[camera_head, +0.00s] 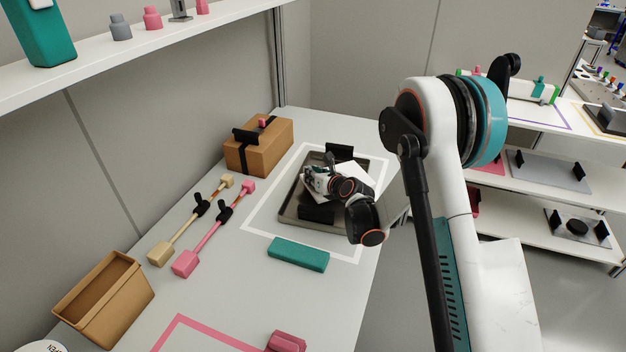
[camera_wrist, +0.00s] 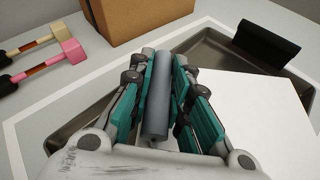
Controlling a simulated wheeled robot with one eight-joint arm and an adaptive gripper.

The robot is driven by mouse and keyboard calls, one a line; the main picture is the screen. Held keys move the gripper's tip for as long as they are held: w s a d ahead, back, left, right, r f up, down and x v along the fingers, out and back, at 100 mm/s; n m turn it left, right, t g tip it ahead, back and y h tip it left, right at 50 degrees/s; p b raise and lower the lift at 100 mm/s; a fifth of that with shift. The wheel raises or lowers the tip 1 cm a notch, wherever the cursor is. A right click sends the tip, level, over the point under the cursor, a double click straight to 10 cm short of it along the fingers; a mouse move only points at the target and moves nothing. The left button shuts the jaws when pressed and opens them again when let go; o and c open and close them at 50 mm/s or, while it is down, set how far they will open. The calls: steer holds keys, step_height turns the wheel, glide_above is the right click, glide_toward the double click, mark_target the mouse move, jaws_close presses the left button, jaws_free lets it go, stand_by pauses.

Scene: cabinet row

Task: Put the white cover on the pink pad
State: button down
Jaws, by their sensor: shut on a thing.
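A flat white cover (camera_head: 359,178) lies in a dark grey tray (camera_head: 290,213) on the counter; it shows large at the right of the wrist view (camera_wrist: 250,118). My gripper (camera_head: 320,178) is over the tray. Its teal fingers (camera_wrist: 166,82) are shut on a grey cylindrical handle (camera_wrist: 157,105). Whether the handle joins the cover is hidden by the fingers. A flat pink pad (camera_head: 488,166) shows partly on a shelf at the right, behind my arm; I cannot tell whether it is the task's pad.
The tray has black end handles and sits inside a white outline. A teal block (camera_head: 298,254) lies in front of it, a cardboard box (camera_head: 268,150) behind. Two mallets (camera_head: 212,236) and a brown bin (camera_head: 105,300) are at the left. A pink outline (camera_head: 180,325) marks the near counter.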

steer(key=shift+f, duration=0.3)
steer(key=shift+f+b, duration=0.3)
steer(key=shift+f, duration=0.05)
steer(key=c, duration=1.5)
jaws_free()
steer(key=shift+r, duration=0.1)
steer(key=shift+r+p, duration=0.25)
steer(key=shift+p, duration=0.1)
steer(key=shift+s+d+r, duration=0.15)
steer(key=shift+s+r, duration=0.05)
steer(key=shift+s, duration=0.1)
steer(key=p+v, duration=0.3)
steer(key=v, duration=0.8)
steer(key=shift+s+d+r, duration=0.1)
steer(key=shift+s, duration=0.05)
